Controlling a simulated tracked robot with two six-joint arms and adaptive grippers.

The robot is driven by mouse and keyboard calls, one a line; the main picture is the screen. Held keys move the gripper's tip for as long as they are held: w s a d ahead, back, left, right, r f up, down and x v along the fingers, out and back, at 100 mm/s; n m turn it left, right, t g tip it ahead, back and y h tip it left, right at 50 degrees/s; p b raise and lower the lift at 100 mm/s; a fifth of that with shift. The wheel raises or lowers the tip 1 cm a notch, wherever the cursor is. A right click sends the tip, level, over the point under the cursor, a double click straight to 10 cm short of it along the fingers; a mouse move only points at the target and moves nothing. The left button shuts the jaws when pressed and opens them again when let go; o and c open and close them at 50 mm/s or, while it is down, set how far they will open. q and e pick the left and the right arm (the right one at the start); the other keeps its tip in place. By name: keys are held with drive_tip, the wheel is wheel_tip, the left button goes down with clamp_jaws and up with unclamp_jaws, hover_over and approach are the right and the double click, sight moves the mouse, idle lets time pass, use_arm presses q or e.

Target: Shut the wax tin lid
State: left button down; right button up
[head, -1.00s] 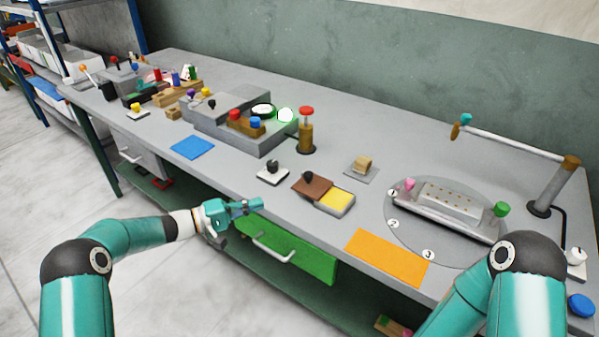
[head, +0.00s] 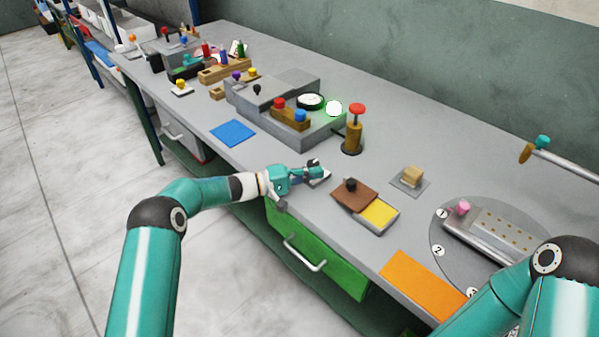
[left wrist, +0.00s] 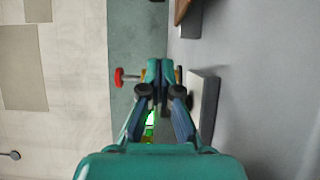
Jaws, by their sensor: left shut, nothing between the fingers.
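The wax tin (head: 379,215) stands near the table's front edge with its yellow wax showing on the right side. Its brown lid (head: 350,197) has a black knob and lies flat on the left part, leaving the yellow part uncovered. A brown edge, apparently the lid (left wrist: 182,10), shows at the top of the left wrist view. My left gripper (head: 318,170) is shut and empty, left of the lid and apart from it. Its closed fingers also show in the left wrist view (left wrist: 166,68). My right gripper is out of view; only the right arm shows.
A pale plate (left wrist: 205,98) lies close beside my left fingers. A post with a red top (head: 354,130) stands behind, and a tan block (head: 414,175) sits right of it. An orange mat (head: 422,285) and green drawer (head: 325,248) are in front.

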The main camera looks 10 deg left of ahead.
sight(355, 189)
use_arm(q)
drive_tip(key=d, duration=0.1)
drive_tip(key=d+p, duration=0.1)
drive_tip(key=d, duration=0.2)
drive_tip(key=shift+w+d+r+p, duration=0.15)
drive_tip(key=shift+w+d+p, duration=0.15)
drive_tip(key=shift+w+p, duration=0.1)
drive_tip(key=shift+s+d+p, duration=0.45)
drive_tip(key=shift+s, duration=0.3)
drive_tip(key=shift+s+d, duration=0.35)
drive_tip(key=shift+s, duration=0.05)
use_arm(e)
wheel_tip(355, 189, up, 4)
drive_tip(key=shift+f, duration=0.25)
